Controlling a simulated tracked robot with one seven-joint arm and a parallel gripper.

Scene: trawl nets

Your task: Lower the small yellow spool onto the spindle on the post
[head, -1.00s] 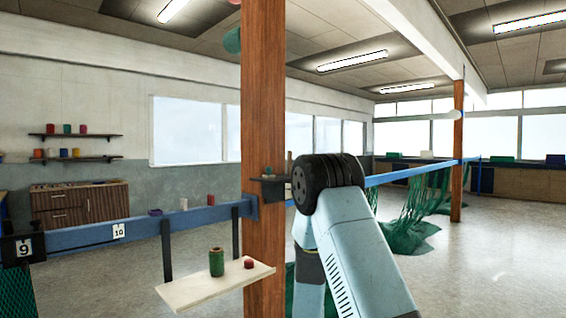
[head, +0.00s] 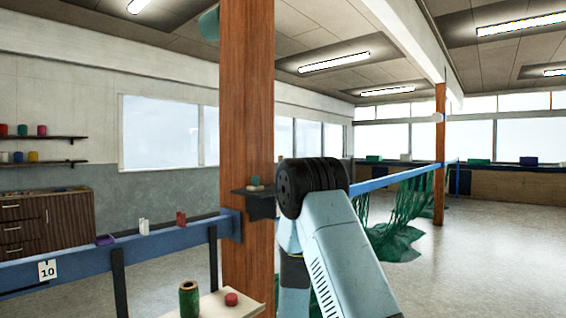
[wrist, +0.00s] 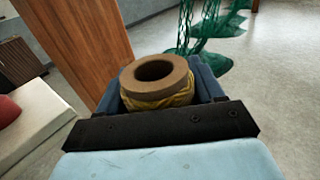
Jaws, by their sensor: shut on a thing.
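The small yellow spool (wrist: 160,88) has yellow twine around a brown core with an open hole at its top. In the wrist view my gripper (wrist: 158,94) is shut on it, with blue fingers at its sides, and the spool looks roughly upright. The wooden post (head: 247,130) stands just left of my arm in the head view, and its side shows at upper left in the wrist view (wrist: 75,40). A small dark bracket shelf (head: 254,191) is on the post with small items on it. I cannot make out a spindle. My arm hides the gripper in the head view.
A pale shelf (head: 215,303) hangs at the post's front, holding a green spool (head: 189,299) and a red one (head: 231,298). A blue rail (head: 130,250) runs left from the post. Green netting (head: 400,215) hangs behind at right. The floor at right (head: 480,260) is clear.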

